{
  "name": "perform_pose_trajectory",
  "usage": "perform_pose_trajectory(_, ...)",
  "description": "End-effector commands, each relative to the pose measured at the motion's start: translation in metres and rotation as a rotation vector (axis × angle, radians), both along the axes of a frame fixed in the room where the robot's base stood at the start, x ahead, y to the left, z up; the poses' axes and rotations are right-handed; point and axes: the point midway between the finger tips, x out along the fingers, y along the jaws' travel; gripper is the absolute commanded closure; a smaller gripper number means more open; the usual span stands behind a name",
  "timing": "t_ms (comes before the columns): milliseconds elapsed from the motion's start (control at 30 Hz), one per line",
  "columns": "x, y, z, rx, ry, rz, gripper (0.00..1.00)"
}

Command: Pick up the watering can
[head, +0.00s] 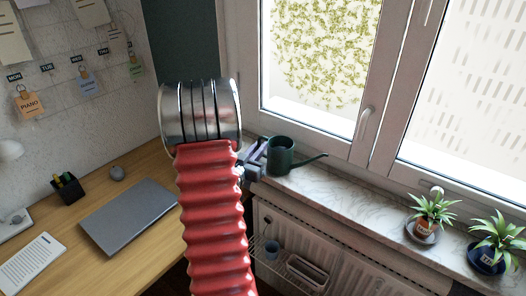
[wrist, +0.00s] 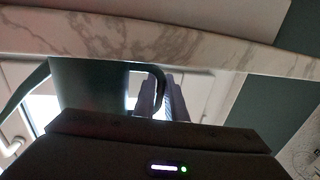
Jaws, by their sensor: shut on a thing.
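The dark green watering can (head: 281,157) stands upright at the left end of the marble windowsill, its thin spout pointing right. In the wrist view, which looks upside down, the can (wrist: 90,88) is left of the fingers and its curved handle reaches to them. My gripper (head: 257,156) is at the can's left side, partly hidden behind my red arm. It is shut on the can's handle, between the two fingers in the wrist view (wrist: 161,88). The can's base appears to be at the sill; whether it touches is hard to tell.
The windowsill (head: 350,190) is clear between the can and two potted plants (head: 430,215) (head: 492,244) at the right. The window (head: 320,60) is close behind the can. A radiator (head: 310,245) is below. A desk with a laptop (head: 130,215) is at left.

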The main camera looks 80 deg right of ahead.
Motion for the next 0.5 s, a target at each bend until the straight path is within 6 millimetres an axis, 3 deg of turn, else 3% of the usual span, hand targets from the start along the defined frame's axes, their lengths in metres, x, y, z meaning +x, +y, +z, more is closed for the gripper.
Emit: perform_pose_trajectory(500,0.000,0.000,0.022,-0.003,-0.001,0.000,1.00)
